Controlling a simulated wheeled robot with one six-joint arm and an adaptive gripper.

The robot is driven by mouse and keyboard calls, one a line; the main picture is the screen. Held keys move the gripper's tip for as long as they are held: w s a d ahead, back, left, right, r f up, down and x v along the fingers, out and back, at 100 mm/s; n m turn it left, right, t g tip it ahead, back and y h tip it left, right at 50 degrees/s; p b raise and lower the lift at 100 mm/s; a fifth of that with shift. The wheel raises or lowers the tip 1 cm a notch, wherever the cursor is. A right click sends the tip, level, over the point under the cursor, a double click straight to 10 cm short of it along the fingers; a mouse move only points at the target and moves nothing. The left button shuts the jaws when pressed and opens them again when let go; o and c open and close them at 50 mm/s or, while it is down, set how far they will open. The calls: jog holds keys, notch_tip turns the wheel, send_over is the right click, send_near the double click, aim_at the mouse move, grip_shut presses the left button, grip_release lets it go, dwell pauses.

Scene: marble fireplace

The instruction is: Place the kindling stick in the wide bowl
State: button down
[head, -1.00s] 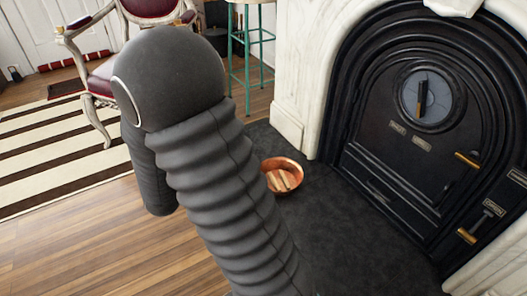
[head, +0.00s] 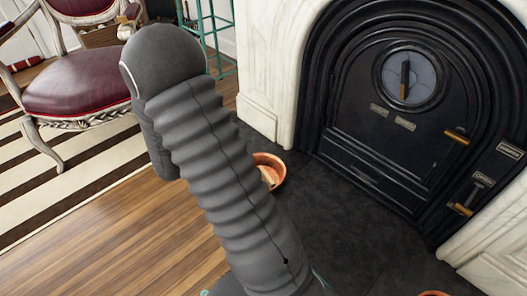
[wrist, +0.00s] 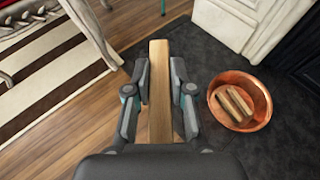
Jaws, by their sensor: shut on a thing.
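My gripper (wrist: 160,80) is shut on a light wooden kindling stick (wrist: 159,95), which points straight ahead between the fingers. In the head view my arm hides the gripper and stick. A round copper bowl (wrist: 259,95) stands on dark stone to the right of the gripper in the wrist view, apart from the held stick. A few short wooden sticks (wrist: 233,105) lie in it. The bowl also shows in the head view (head: 278,172), partly hidden behind my arm.
A black stove door (head: 400,130) in a white marble surround (head: 270,70) stands beyond the dark hearth (head: 340,220). A red-seated chair (head: 80,85) stands on a striped rug at the left. An orange rim (head: 433,293) shows at the bottom edge.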

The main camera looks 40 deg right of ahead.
jog(key=s+d+f+m+g+h, duration=0.3)
jog(key=d+f+m+g, duration=0.2)
jog(key=d+f, duration=0.75)
jog(key=s+d+f+m+g+h, duration=0.4)
jog(key=d+f, duration=0.5)
jog(key=d, duration=0.7)
jog(key=shift+m+g+y, duration=0.6)
jog(key=shift+w+a+f+b, duration=0.15)
jog(key=shift+f+b, duration=0.6)
jog(key=shift+f, duration=1.1)
jog(key=shift+w+d+f+b, duration=0.15)
jog(key=shift+f+b, duration=0.55)
jog(key=shift+f, duration=1.15)
jog(key=shift+w+a+f+b, duration=0.15)
jog(key=shift+f+b, duration=0.6)
jog(key=shift+f, duration=1.1)
jog(key=c, duration=0.9)
grip_release()
notch_tip(320, 180, up, 7)
jog(key=p, duration=0.3)
